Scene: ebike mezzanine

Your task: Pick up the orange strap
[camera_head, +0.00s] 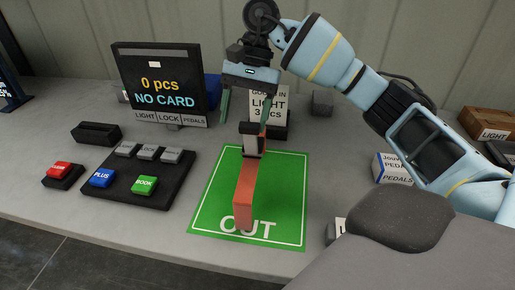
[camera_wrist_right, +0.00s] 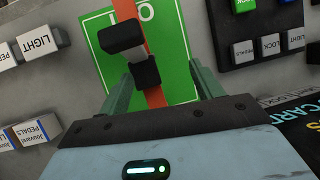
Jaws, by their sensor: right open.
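The orange strap (camera_head: 245,192) lies on the green OUT mat (camera_head: 205,209), with a dark buckle (camera_head: 250,141) at its far end. The strap also shows in the right wrist view (camera_wrist_right: 153,98), with two black blocks on it. My right gripper (camera_head: 244,115) is open above the far end of the strap, its fingers on either side of the buckle. In the right wrist view my right gripper (camera_wrist_right: 158,88) has its two green fingers apart, with the strap between them. I cannot tell whether they touch it. My left gripper is not in view.
A screen (camera_head: 158,80) reading NO CARD stands at the back left, with a button panel (camera_head: 137,172) before it. A GOODS IN sign box (camera_head: 281,128) stands just behind the mat. Small boxes (camera_head: 390,167) sit at the right, partly behind my right arm.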

